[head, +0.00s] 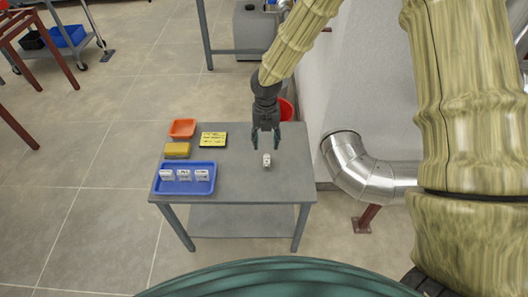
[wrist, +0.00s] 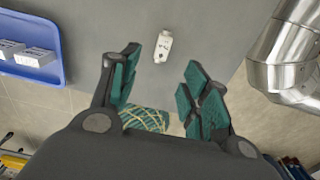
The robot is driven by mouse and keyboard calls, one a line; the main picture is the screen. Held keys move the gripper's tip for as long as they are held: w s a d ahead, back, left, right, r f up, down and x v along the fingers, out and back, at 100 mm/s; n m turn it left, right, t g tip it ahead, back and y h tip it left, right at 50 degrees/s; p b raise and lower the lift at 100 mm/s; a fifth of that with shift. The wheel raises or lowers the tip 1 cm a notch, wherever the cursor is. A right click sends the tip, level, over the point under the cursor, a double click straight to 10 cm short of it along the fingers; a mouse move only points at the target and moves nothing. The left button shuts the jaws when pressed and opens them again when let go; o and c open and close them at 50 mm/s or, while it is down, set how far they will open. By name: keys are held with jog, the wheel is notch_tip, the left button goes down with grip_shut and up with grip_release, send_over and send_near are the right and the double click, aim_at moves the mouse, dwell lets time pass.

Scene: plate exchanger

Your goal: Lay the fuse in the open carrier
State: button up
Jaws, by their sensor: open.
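A small white piece with dark marks (head: 267,160) lies alone on the grey table, right of centre. It also shows in the wrist view (wrist: 163,46), just beyond my fingertips. I cannot tell whether it is the fuse or the carrier. Several similar white pieces (head: 184,175) stand in a row in the blue tray (head: 205,189) at the table's left; two show in the wrist view (wrist: 36,57). My gripper (head: 265,146) points down over the table, open and empty, its fingers (wrist: 162,63) apart and not touching the lone piece. No fuse or open carrier is clearly recognisable.
An orange bin (head: 182,128), a yellow box (head: 177,150) and a yellow-and-black panel (head: 213,140) sit at the table's back left. A silver pipe elbow (head: 345,165) stands close to the table's right edge. The front middle of the table is clear.

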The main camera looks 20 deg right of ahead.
send_over(267, 160)
jog(key=f, duration=0.5)
jog(key=shift+w+a+f, duration=0.1)
jog(key=shift+w, duration=0.1)
jog(key=shift+s+f, duration=0.2)
jog(key=shift+f, duration=0.45)
notch_tip(267, 160, down, 4)
jog(key=shift+s+f, duration=0.1)
grip_shut()
